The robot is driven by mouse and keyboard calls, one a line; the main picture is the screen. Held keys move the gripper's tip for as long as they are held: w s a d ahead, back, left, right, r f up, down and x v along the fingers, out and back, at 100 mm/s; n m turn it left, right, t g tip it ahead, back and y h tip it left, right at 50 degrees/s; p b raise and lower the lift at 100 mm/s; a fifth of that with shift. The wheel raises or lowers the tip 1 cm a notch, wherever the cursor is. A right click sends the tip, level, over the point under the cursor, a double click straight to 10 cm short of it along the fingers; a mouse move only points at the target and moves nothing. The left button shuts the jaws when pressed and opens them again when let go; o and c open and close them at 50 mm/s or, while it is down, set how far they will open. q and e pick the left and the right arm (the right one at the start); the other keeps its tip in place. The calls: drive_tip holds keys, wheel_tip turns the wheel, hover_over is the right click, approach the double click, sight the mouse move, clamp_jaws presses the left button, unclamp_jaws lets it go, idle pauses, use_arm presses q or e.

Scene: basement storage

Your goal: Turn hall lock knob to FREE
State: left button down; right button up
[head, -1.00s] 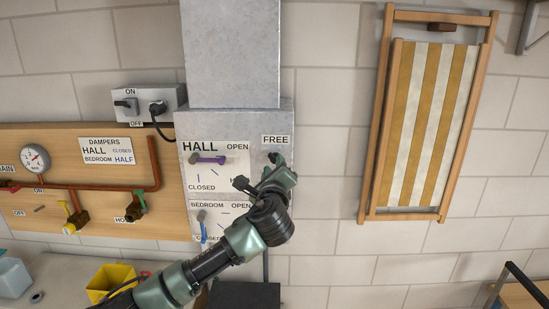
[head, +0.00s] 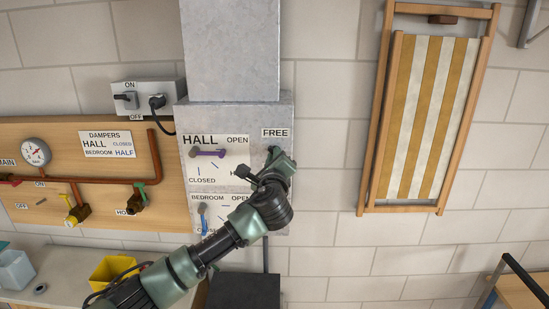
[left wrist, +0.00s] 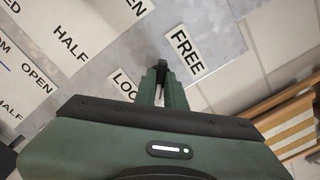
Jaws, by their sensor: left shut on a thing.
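The hall lock knob (left wrist: 162,67) is a small dark piece between my left fingertips in the left wrist view, mostly hidden by them. It sits on the grey duct panel (head: 284,112), beside the white FREE label (head: 275,132). In the left wrist view the FREE label (left wrist: 187,52) is right of the fingertips, and a partly covered label starting "LOC" (left wrist: 124,83) is to their left. My left gripper (head: 274,158) is shut on the knob. The knob's exact pointing direction is hard to tell. My right gripper is not in view.
The purple HALL damper handle (head: 208,153) and blue BEDROOM handle (head: 203,220) are left of my gripper. A wooden board (head: 60,130) with pipes and valves is further left. A folded striped deck chair (head: 430,110) hangs at right, with bare wall between.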

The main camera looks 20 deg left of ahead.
use_arm(q)
drive_tip(key=shift+f, duration=0.1)
drive_tip(key=n+b, duration=0.3)
drive_tip(key=n, duration=0.3)
drive_tip(key=n+b, duration=0.3)
drive_tip(key=n, duration=0.2)
drive_tip(key=n+b, duration=0.4)
drive_tip(key=n, duration=0.2)
drive_tip(key=shift+f+n, duration=0.3)
idle(0.3)
drive_tip(key=c, duration=1.5)
unclamp_jaws()
drive_tip(key=shift+r, duration=0.1)
